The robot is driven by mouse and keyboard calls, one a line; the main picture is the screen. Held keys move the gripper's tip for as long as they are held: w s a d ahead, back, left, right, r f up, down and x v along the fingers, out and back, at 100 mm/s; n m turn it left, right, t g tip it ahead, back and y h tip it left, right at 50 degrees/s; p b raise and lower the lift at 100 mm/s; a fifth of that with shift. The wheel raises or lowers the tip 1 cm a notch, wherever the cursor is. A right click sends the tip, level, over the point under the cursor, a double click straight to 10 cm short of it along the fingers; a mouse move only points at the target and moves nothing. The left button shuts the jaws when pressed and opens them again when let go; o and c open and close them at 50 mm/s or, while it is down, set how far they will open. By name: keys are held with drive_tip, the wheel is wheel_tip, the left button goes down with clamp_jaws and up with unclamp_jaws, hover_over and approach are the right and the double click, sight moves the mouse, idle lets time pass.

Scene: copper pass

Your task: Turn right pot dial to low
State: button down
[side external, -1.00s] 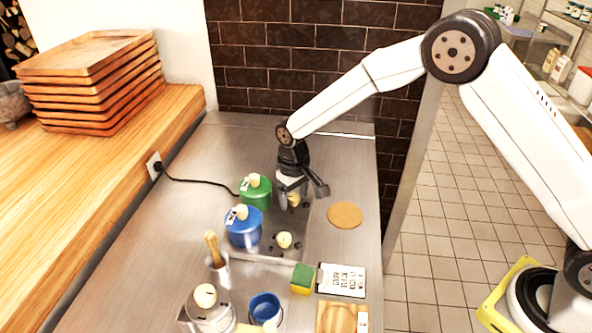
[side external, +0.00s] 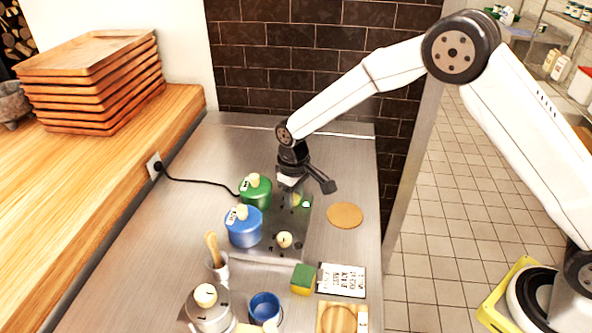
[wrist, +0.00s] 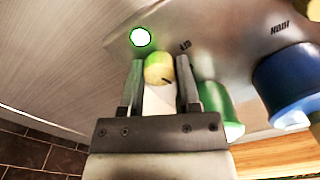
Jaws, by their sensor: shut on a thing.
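My gripper (side external: 292,194) points down at the burner plate's far end, beside the green pot. In the wrist view its two fingers (wrist: 160,82) are shut on a cream round dial (wrist: 158,69) with a dark pointer mark. In the side view the fingers mostly hide this dial. The green pot (side external: 256,193) stands just left of my gripper; it also shows in the wrist view (wrist: 219,108). A round light (wrist: 140,37) glows white-green by the held dial. The blue pot (side external: 244,229) stands nearer the camera, with a second cream dial (side external: 284,239) to its right.
A tan round board (side external: 345,215) lies right of the burner plate. A black cord (side external: 205,182) runs left. The steel counter behind is clear.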

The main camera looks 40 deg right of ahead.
sight(295, 197)
drive_tip(key=shift+n, duration=1.1)
drive_tip(key=shift+c, duration=1.6)
unclamp_jaws()
drive_tip(key=shift+r, duration=0.1)
drive_tip(key=shift+r, duration=3.85)
